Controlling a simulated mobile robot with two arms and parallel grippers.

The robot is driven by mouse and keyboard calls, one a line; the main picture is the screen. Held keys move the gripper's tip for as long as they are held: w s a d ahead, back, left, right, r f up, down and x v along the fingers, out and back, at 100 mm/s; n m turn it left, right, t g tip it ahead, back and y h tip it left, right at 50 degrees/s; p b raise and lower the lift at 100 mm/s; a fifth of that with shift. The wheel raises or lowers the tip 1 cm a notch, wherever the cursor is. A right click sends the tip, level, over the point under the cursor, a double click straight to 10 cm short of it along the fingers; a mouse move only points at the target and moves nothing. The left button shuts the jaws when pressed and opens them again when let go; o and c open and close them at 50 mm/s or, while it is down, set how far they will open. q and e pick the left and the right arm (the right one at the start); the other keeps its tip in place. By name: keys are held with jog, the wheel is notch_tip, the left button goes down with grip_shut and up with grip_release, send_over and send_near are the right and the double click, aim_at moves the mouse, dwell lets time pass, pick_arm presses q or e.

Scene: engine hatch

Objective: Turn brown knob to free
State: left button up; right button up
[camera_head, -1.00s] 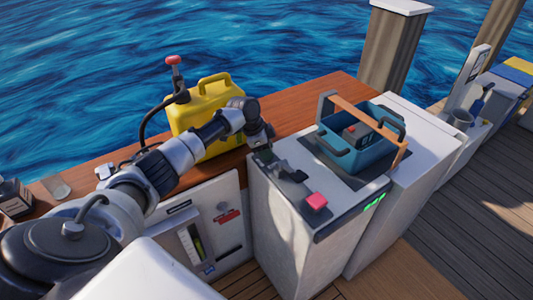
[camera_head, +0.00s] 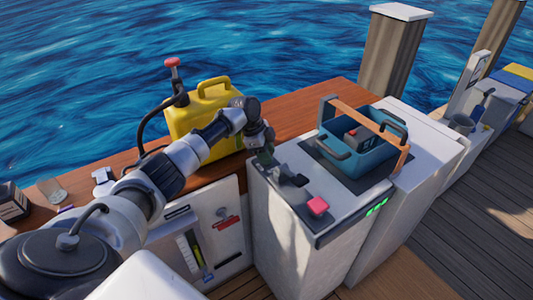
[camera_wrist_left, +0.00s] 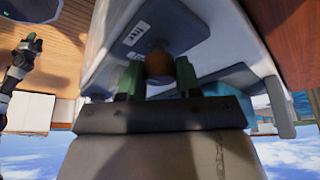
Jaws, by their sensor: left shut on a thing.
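In the left wrist view, the round brown knob (camera_wrist_left: 158,67) sits between the green fingertips of my left gripper (camera_wrist_left: 158,78). The gripper is shut on it. Behind the knob is a dark plate (camera_wrist_left: 165,28) with a small white label (camera_wrist_left: 130,35); its text looks like "FREE". In the head view, my left gripper (camera_head: 264,160) is at the back left of the grey console (camera_head: 285,225), and the knob is hidden there. At the left of the wrist view, a dark arm with a green tip, seemingly my right gripper (camera_wrist_left: 31,42), is too small to read.
A blue crate (camera_head: 352,162) with a wooden handle stands to the right. A yellow canister (camera_head: 190,125) stands on the wooden ledge close behind my left arm.

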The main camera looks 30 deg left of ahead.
pick_arm(q)
jog(key=o, duration=0.9)
jog(key=shift+r, duration=0.1)
jog(key=shift+r, duration=0.3)
notch_tip(320, 180, up, 3)
jog(key=shift+r, duration=0.1)
jog(key=d+r, duration=0.2)
jog(key=d, duration=0.2)
jog(key=d+r, duration=0.2)
jog(key=d, duration=0.1)
jog(key=d+r, duration=0.3)
jog(key=d, duration=0.1)
jog(key=shift+w+d+b, duration=0.1)
jog(key=shift+d+b, duration=0.25)
